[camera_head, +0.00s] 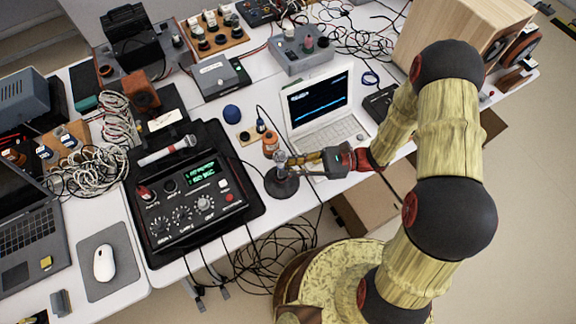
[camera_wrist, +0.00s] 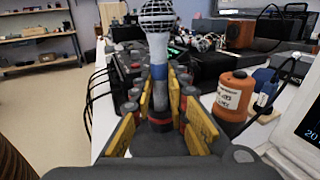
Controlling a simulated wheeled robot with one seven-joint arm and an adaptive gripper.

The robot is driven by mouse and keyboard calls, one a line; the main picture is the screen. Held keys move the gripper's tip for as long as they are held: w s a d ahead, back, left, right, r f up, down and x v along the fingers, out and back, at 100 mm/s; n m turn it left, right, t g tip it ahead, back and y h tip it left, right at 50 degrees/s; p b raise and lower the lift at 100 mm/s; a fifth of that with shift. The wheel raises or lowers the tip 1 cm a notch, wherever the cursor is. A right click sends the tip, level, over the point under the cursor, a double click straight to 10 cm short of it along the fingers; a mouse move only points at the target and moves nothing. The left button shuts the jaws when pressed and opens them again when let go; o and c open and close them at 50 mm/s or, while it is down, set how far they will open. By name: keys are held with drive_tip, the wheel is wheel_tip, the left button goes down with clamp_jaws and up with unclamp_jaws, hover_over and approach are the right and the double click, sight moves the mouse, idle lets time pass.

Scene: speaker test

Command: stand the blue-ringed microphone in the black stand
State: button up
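The blue-ringed microphone (camera_wrist: 158,52) is upright in the wrist view, with its mesh head up and its blue ring below. In the head view its small grey head (camera_head: 281,157) shows above the black stand (camera_head: 283,186), which stands on the table near the front edge. My gripper (camera_head: 291,160) comes in from the right. In the wrist view its yellow-padded fingers (camera_wrist: 160,103) lie close on both sides of the handle and look shut on it. The handle's lower end is over or in the stand's dark top; how deep it sits is hidden.
An orange bottle (camera_wrist: 233,97) stands close to the right of the fingers in the wrist view. A white laptop (camera_head: 328,132) is just behind my gripper. Another microphone (camera_head: 166,151) lies on the black mixer case (camera_head: 249,205) at left. Cables hang over the table's front edge.

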drive_tip(key=o, duration=0.5)
drive_tip(key=shift+d, duration=0.1)
drive_tip(key=d, duration=0.4)
drive_tip(key=w+d, duration=0.1)
drive_tip(key=d, duration=0.2)
drive_tip(key=w+d, duration=0.1)
drive_tip(key=d, duration=0.3)
drive_tip(key=shift+d, duration=0.35)
